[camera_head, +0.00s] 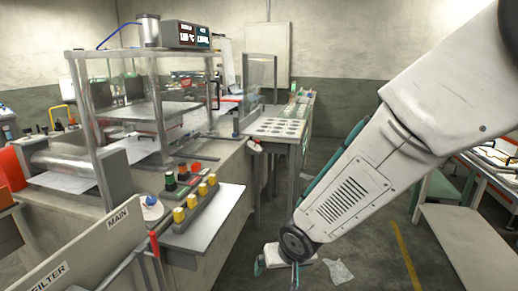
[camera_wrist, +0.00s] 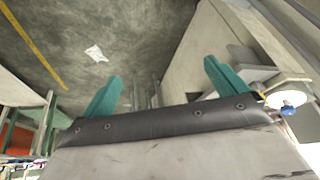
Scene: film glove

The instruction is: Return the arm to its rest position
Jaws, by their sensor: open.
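My gripper (camera_wrist: 163,85) shows in the wrist view as two teal fingers, spread wide apart with nothing between them. Grey floor lies behind them. In the head view my white arm comes in from the upper right and slopes down to the lower middle. Its dark wrist joint hangs low, in front of the floor and to the right of the machine bench. A small teal part of my gripper (camera_head: 258,266) shows there; the rest is mostly hidden or cut off by the lower edge.
The machine bench (camera_head: 215,180) with red, green and yellow buttons (camera_head: 195,204) stands left of my arm. A perforated table (camera_head: 277,127) is behind. A crumpled scrap (camera_head: 338,271) lies on the floor. A table (camera_head: 455,225) stands at right, beyond a yellow floor line (camera_head: 404,250).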

